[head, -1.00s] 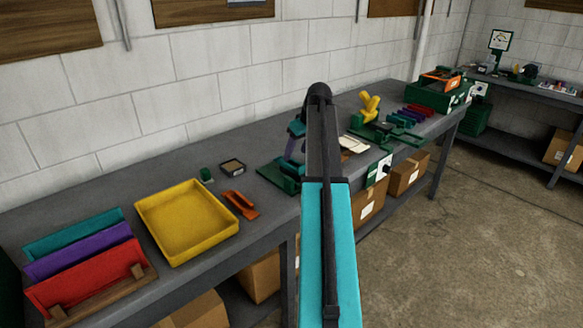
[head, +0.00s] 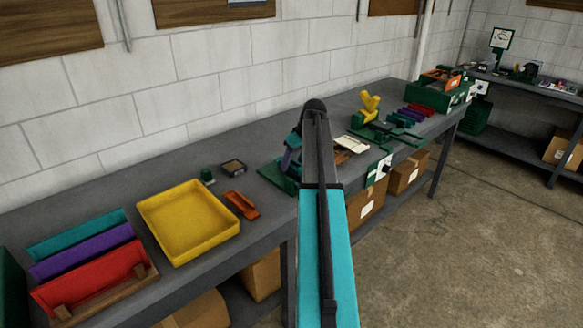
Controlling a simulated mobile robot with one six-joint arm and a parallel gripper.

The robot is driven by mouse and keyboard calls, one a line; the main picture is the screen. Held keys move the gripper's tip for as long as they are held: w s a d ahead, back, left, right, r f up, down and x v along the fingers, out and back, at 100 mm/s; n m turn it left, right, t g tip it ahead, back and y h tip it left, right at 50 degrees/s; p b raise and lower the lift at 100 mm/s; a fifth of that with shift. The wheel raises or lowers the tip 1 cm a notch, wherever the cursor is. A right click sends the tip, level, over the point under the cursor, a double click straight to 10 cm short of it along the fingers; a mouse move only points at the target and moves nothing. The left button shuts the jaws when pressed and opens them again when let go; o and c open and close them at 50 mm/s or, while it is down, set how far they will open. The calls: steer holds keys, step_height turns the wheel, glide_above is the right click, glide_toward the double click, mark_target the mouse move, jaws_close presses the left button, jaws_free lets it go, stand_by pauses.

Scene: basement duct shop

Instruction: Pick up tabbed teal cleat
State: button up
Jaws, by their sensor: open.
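A cleat with a visible tab cannot be made out for certain at this size. A long teal piece (head: 77,235) stands at the back of a wooden rack (head: 110,298) at the left end of the bench. Purple (head: 82,252) and red (head: 88,280) pieces stand in front of it. Several small coloured strips (head: 413,113) lie farther along the bench at the right. Their details are too small to read. My arm rises through the middle of the view. My gripper is hidden, so I cannot see its fingers or how they stand to any piece.
A yellow tray (head: 188,222) lies beside the rack, with an orange tool (head: 242,204) and a small dark box (head: 233,168) near it. A yellow clamp-like item (head: 370,106) and a green fixture (head: 385,134) stand farther right. A white block wall backs the bench (head: 110,190).

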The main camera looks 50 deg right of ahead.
stand_by(0.4)
steer(key=c, duration=1.3)
steer(key=shift+r, duration=0.15)
steer(key=shift+r+b, duration=0.65)
steer(key=shift+r, duration=0.95)
steer(key=s+a+b, duration=0.1)
steer(key=s, duration=0.3)
steer(key=s+a+b, duration=0.1)
steer(key=s+a, duration=0.1)
steer(key=s, duration=0.3)
steer(key=s+a+r+b, duration=0.1)
steer(key=s, duration=0.3)
steer(key=shift+s+a+r, duration=0.1)
steer(key=shift+s+a, duration=0.15)
steer(key=shift+a, duration=0.1)
steer(key=shift+s+a+r, duration=0.15)
steer(key=shift+s+a, duration=0.1)
steer(key=shift+s, duration=0.6)
